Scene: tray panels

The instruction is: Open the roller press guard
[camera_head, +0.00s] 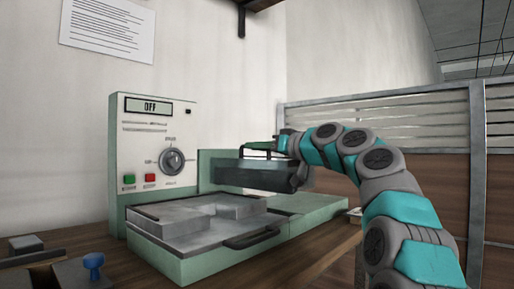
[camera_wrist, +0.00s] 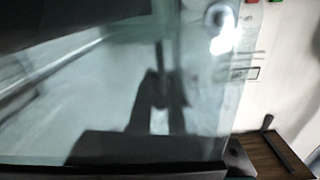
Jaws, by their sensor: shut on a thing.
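The roller press (camera_head: 152,145) is a pale green and white machine on a wooden bench in the head view. Its display reads OFF. The guard (camera_head: 250,176) shows as a dark grey panel standing above the bed, to the right of the control panel. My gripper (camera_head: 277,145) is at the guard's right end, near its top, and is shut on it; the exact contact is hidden. In the wrist view the guard looks like a large clear pane (camera_wrist: 100,90) with a dark lower edge. Blurred dark shapes show through it.
A metal tray (camera_head: 180,228) lies on the press bed, with a dark handle (camera_head: 250,238) at its front. A round knob (camera_head: 172,161) and red and green buttons are on the control panel. A blue knob (camera_head: 93,262) stands at lower left. A slatted partition (camera_head: 420,110) is at right.

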